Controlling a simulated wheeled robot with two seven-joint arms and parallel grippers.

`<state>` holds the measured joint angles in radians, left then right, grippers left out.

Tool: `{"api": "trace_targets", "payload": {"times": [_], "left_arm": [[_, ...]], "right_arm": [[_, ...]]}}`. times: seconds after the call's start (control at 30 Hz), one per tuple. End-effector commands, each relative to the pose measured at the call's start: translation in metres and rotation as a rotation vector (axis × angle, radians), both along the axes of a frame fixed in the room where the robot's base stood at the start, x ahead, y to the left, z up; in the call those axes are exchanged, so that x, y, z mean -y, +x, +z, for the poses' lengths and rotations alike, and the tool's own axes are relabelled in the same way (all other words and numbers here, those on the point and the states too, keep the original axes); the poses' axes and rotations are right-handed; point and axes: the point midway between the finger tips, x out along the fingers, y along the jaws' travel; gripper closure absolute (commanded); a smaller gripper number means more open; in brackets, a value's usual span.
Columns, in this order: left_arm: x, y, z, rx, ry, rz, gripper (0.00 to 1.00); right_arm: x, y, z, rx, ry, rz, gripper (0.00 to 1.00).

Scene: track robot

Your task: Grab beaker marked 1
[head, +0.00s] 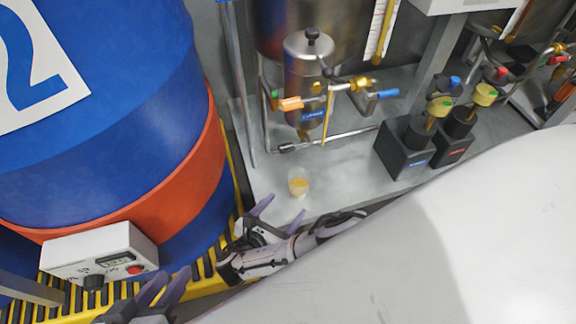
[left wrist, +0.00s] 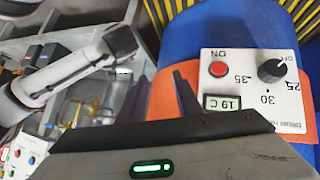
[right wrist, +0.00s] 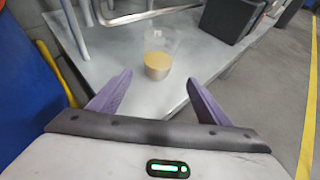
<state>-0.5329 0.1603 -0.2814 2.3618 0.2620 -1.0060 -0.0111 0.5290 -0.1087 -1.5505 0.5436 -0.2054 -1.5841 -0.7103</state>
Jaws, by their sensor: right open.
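A small clear beaker with a yellowish content (head: 298,183) stands upright on the grey metal bench, near its front edge. It also shows in the right wrist view (right wrist: 157,66), ahead of and between my right fingers. A faint mark on its wall is too small to read. My right gripper (head: 279,212) is open and empty, just in front of the beaker and apart from it. My left gripper (head: 166,284) is open and empty at the lower left, by the blue drum; its fingers (left wrist: 161,92) show in the left wrist view.
The grey bench (head: 340,165) is bare around the beaker. Behind it stands a steel vessel with valves (head: 305,80). Black blocks with yellow fittings (head: 405,150) stand to its right. A blue and orange drum (head: 130,140) and a white control box (head: 98,252) are at left.

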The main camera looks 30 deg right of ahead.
Motion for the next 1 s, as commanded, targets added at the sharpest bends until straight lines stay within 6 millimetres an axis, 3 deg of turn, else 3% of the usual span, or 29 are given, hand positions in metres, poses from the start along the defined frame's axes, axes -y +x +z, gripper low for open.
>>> {"api": "trace_targets", "payload": {"times": [0.63,0.83,1.0], "left_arm": [[0.013,0.000,0.012,0.052,-0.084,-0.004,0.69],[0.017,0.000,0.015,0.075,-0.120,-0.005,0.69],[0.019,0.001,0.027,0.095,-0.142,-0.006,0.69]], "right_arm": [[0.056,0.035,-0.020,0.010,-0.033,0.012,0.29],[0.082,0.049,-0.030,0.009,-0.033,0.010,0.29],[0.088,0.053,-0.031,0.008,-0.030,0.012,0.29]]}}
